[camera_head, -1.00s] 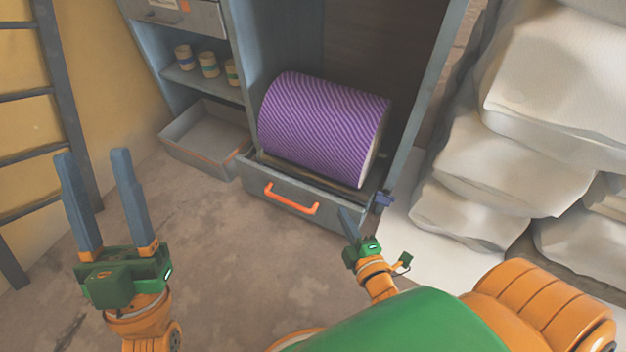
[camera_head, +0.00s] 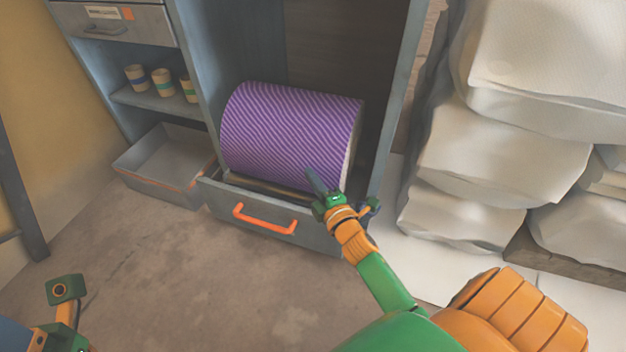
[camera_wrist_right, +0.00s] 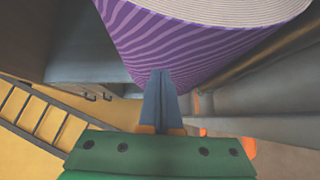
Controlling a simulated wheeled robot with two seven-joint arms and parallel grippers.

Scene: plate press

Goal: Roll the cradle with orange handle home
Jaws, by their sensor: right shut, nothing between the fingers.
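The cradle (camera_head: 300,233) is a low grey drawer-like carriage with an orange handle (camera_head: 264,219) on its front. It sits partly out of the tall grey cabinet, and a large purple striped roll (camera_head: 285,137) lies on it. My right gripper (camera_head: 311,178) is shut and empty, with its fingertips in front of the roll's lower right part. In the right wrist view the closed fingers (camera_wrist_right: 160,85) point at the roll (camera_wrist_right: 190,40); whether they touch it I cannot tell. Of my left arm only a part shows at the lower left; its fingers are out of view.
An open grey tray (camera_head: 150,180) sticks out at floor level left of the cradle. Several small banded cups (camera_head: 162,82) stand on a shelf above it. White sacks (camera_head: 480,170) are stacked at the right. The floor (camera_head: 200,280) in front is clear.

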